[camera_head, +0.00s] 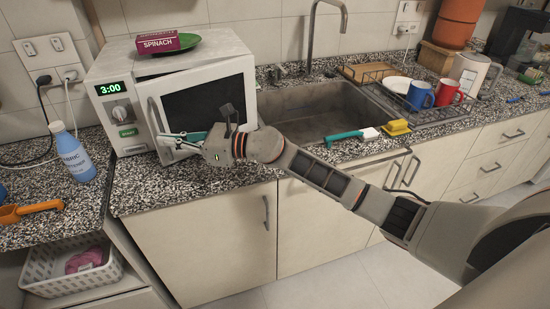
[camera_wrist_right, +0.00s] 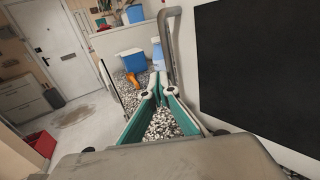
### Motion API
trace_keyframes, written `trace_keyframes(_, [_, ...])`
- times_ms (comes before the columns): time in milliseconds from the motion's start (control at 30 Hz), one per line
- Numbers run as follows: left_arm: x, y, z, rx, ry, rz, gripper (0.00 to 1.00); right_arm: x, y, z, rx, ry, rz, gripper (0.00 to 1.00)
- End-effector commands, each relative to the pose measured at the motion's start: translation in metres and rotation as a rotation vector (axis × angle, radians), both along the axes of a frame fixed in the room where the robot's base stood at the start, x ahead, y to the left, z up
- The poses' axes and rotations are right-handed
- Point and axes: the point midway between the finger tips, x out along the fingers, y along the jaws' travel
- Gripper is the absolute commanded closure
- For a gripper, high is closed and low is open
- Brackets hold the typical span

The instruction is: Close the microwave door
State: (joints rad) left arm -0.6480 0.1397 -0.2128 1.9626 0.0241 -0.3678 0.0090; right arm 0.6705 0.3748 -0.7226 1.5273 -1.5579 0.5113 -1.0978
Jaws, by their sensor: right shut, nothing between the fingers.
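The white microwave (camera_head: 115,92) stands on the counter at the left in the head view. Its door (camera_head: 247,80) has a dark window and looks ajar, its handle side swung out from the body. The curved grey door handle (camera_head: 152,115) is on the door's left side and also shows in the wrist view (camera_wrist_right: 168,45). My right gripper (camera_head: 165,137) is in front of the door's lower part, fingers pointing left, close to the handle's lower end. Its fingertips meet in the wrist view (camera_wrist_right: 157,80), empty. I cannot tell whether they touch the handle. My left gripper is not in view.
A red spinach box (camera_head: 170,42) and a green plate (camera_head: 205,40) sit on the microwave. A blue-white bottle (camera_head: 72,152) and an orange tool (camera_head: 30,210) are on the left counter. The sink (camera_head: 320,110) lies right of the microwave.

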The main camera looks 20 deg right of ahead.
Motion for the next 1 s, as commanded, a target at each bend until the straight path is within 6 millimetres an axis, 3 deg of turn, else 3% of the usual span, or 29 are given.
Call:
trace_keyframes(500, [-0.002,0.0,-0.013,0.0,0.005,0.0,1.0,0.056,0.02,0.0,0.003,0.001,-0.138,1.0])
trace_keyframes(1000, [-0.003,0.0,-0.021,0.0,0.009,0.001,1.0,0.082,0.025,0.0,0.001,-0.001,-0.137,1.0])
